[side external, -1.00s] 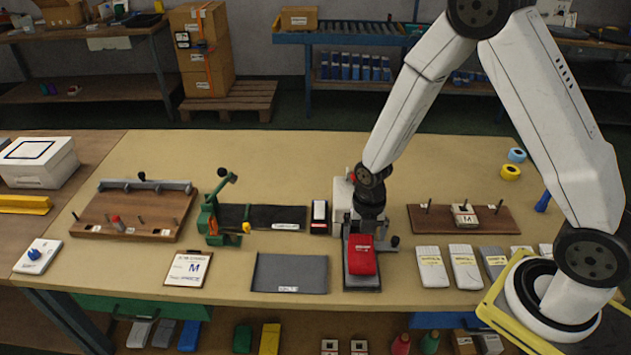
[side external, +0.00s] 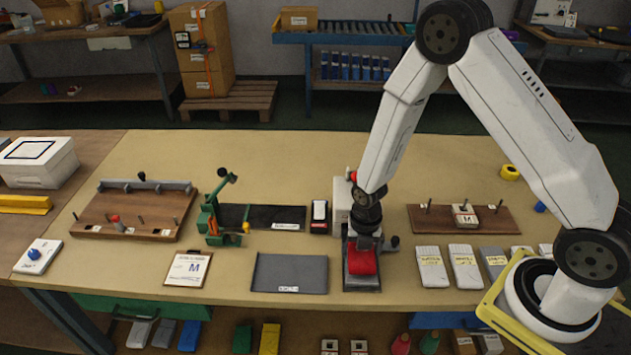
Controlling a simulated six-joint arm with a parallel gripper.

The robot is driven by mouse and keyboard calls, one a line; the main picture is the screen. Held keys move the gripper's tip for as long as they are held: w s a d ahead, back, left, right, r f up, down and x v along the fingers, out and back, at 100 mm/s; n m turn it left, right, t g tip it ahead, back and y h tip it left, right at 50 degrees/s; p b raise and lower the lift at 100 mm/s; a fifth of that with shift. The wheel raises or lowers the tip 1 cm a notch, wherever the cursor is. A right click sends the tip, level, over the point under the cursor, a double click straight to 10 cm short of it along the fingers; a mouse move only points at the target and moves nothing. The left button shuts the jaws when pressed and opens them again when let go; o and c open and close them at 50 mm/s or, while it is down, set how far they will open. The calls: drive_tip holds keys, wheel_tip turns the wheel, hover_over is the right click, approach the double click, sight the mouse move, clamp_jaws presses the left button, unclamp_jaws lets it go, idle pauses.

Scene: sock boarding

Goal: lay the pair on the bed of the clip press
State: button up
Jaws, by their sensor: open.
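The red folded pair (side external: 363,264) lies on the dark bed (side external: 362,283) of the station in the middle of the bench. My gripper (side external: 364,240) is right above the pair's back part and hides some of it. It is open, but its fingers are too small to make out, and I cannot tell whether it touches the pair. A green lever press (side external: 210,222) stands to the left beside a dark strip (side external: 262,216). I cannot tell for certain which of these two stations is the clip press.
White packs (side external: 432,267) stand in a row to the right, before a wooden peg board (side external: 420,217). Another pegged board (side external: 135,208) is at far left.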

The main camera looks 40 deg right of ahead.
idle(0.3)
drive_tip(key=c, duration=1.1)
drive_tip(key=shift+r, duration=0.1)
drive_tip(key=shift+r, duration=4.9)
drive_tip(key=shift+s+r, duration=0.1)
